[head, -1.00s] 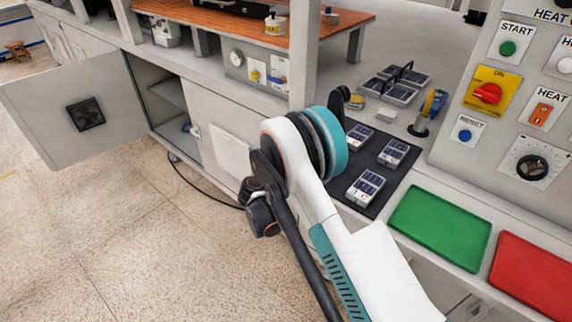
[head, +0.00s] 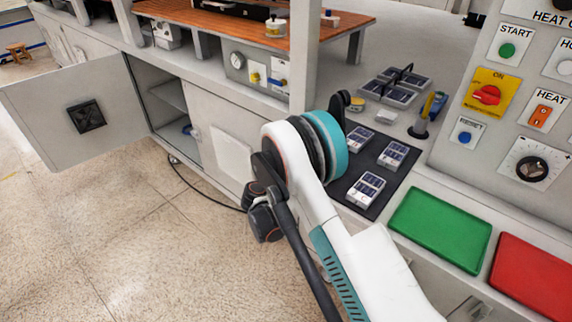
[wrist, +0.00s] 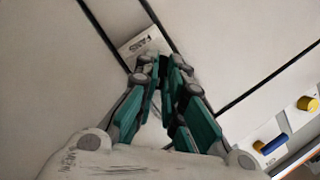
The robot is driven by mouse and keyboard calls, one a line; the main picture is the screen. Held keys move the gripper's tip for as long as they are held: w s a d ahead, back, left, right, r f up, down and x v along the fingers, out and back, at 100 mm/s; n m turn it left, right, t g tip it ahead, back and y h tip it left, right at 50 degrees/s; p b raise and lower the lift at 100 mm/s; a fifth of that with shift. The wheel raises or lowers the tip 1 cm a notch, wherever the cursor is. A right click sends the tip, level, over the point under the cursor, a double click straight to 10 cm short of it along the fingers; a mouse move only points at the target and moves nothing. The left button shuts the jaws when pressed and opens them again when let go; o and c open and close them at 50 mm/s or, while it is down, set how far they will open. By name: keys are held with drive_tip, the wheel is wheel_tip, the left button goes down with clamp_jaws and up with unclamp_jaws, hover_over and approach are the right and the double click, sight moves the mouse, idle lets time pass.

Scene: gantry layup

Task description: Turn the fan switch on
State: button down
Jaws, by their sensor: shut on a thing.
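A white label reading FANS (wrist: 147,44) sits on a pale panel at the top of the wrist view. My gripper (wrist: 161,72) reaches to just below this label, its teal fingers close together at the tips. It is shut on what seems to be the fan switch; the fingers hide the switch, so its position cannot be told. In the head view my arm blocks the gripper and the fan switch.
Blue (wrist: 271,144) and yellow (wrist: 307,103) valve handles are at the right in the wrist view. In the head view a cabinet door (head: 65,115) stands open at left. Green (head: 440,228) and red (head: 535,278) trays lie on the right counter, before a control panel (head: 465,100).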

drive_tip(key=shift+w, duration=0.1)
drive_tip(key=c, duration=1.7)
unclamp_jaws()
drive_tip(key=shift+w+d, duration=0.1)
drive_tip(key=v, duration=1.2)
